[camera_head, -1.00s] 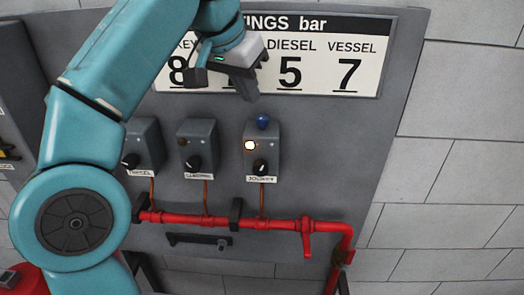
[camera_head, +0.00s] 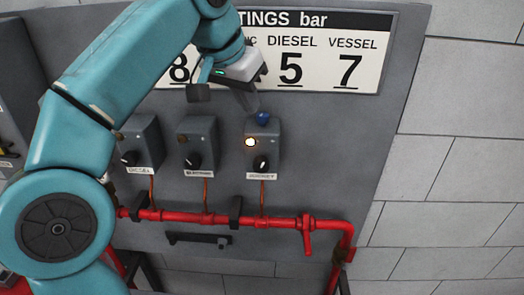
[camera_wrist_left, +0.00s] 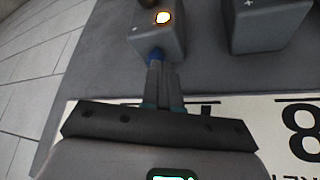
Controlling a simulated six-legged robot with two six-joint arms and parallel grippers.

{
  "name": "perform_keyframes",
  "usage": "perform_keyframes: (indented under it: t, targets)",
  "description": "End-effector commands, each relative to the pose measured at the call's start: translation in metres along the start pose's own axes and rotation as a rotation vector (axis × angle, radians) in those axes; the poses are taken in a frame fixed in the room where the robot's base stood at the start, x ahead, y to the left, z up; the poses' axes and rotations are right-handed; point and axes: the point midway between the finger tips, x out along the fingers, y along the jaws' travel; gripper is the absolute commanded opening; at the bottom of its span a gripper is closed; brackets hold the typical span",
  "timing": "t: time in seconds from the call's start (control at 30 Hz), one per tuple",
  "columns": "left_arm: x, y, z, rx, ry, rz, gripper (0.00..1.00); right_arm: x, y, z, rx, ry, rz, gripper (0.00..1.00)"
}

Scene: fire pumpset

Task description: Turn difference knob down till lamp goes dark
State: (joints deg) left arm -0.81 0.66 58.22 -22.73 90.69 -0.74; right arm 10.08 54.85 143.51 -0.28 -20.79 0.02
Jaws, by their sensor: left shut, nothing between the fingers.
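The right-hand grey switch box (camera_head: 269,155), labelled JOCKEY, has a lit yellow-white lamp (camera_head: 250,142). A small blue knob (camera_head: 263,119) sits on its top. A black pointer knob (camera_head: 261,163) is below and right of the lamp. My left gripper (camera_head: 250,109) is shut and empty, its fingertips close to the blue knob. In the left wrist view the shut left gripper (camera_wrist_left: 157,68) reaches the blue knob (camera_wrist_left: 155,54), partly covering it; I cannot tell whether they touch. The lit lamp (camera_wrist_left: 162,17) shows beyond it. My right gripper is not in view.
Two similar boxes, the middle one (camera_head: 198,146) and the DIESEL one (camera_head: 138,145), stand to the left with dark lamps. A SETTINGS board (camera_head: 350,62) is above, partly hidden by my left arm. A red pipe (camera_head: 270,222) with a valve handle (camera_head: 307,237) runs below.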

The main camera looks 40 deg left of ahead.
Motion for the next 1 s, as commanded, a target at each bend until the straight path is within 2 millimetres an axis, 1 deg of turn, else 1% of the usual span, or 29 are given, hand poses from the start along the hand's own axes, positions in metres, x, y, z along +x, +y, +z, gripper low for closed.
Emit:
perform_keyframes:
  t: [0.03, 0.1, 0.23, 1.0]
  targets:
    - [0.012, 0.000, 0.006, 0.000, -0.001, 0.000, 0.00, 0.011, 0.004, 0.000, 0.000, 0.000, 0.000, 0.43]
    - [0.018, 0.000, 0.009, 0.000, 0.000, 0.000, 0.00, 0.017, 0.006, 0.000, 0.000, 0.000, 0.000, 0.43]
    - [0.025, 0.000, 0.013, 0.000, 0.001, 0.000, 0.00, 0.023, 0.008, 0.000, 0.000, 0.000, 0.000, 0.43]
    - [0.027, 0.000, 0.011, 0.000, 0.000, 0.000, 0.00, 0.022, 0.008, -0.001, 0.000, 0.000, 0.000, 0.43]
